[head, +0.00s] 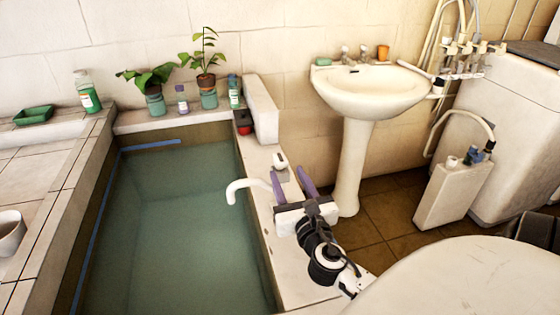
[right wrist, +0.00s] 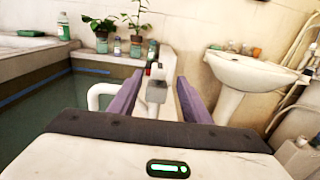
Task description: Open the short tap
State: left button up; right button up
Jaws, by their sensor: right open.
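A white tap (head: 244,186) with a curved spout stands on the tub's right ledge, its spout reaching left over the water. Its small pale top (head: 281,161) shows just beyond my right gripper (head: 291,178). The right gripper is open, its two purple fingers pointing away from me along the ledge. In the right wrist view, the tap's grey block-like top (right wrist: 156,88) appears between the fingers, with the spout (right wrist: 100,94) to the left. I cannot tell whether either finger touches it. Part of the tap is hidden by the left finger. My left gripper is not in view.
The water-filled tub (head: 180,220) lies left of the ledge. A white pedestal washbasin (head: 368,95) with small taps stands right of it. Plants, bottles and a red-and-black item (head: 243,122) line the far edge. A white canister (head: 455,190) stands on the floor at right.

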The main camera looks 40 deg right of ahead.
aim_at(283, 165)
jog(key=x, duration=0.4)
jog(key=shift+w+d, duration=0.15)
jog(key=shift+w, duration=0.05)
jog(key=shift+w+d, duration=0.25)
jog(key=shift+w, duration=0.35)
jog(key=c, duration=1)
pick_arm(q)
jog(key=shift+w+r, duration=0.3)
pick_arm(e)
jog(key=shift+c, duration=0.2)
